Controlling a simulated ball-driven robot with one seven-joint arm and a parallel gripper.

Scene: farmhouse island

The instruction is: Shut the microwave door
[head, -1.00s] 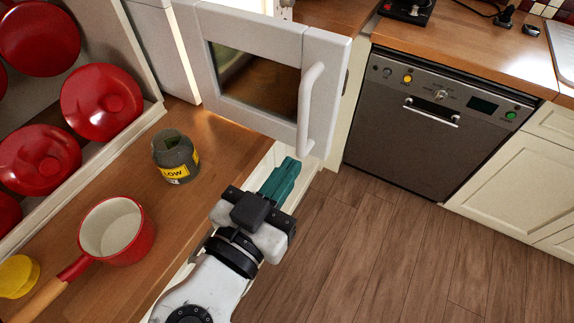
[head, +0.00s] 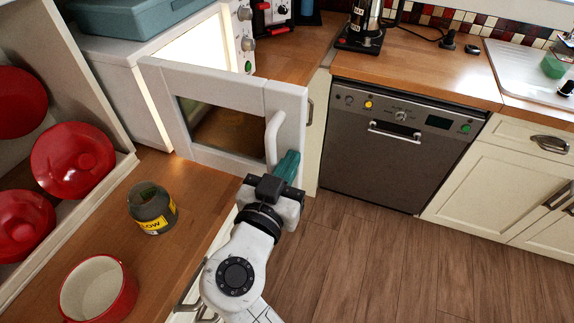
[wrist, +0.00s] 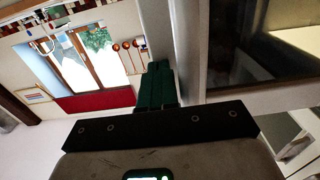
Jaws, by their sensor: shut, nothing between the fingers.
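The white microwave (head: 150,70) stands on the wooden counter at the upper left in the head view, with light showing inside. Its door (head: 190,81) is open, swung out over the counter, with a dark window and a white vertical handle (head: 273,138). My gripper (head: 288,165), with green fingers, is shut and empty beside the lower end of the handle, at the door's free edge. I cannot tell whether it touches. In the wrist view the fingers (wrist: 157,86) lie along the pale door edge (wrist: 189,50), with the dark window to the right.
A grey-green jar (head: 152,208) and a red pot (head: 98,290) stand on the counter (head: 180,255). Red pans (head: 72,160) sit in a rack at left. A teal case (head: 130,15) lies on the microwave. A dishwasher (head: 395,150) is at right; the wood floor is clear.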

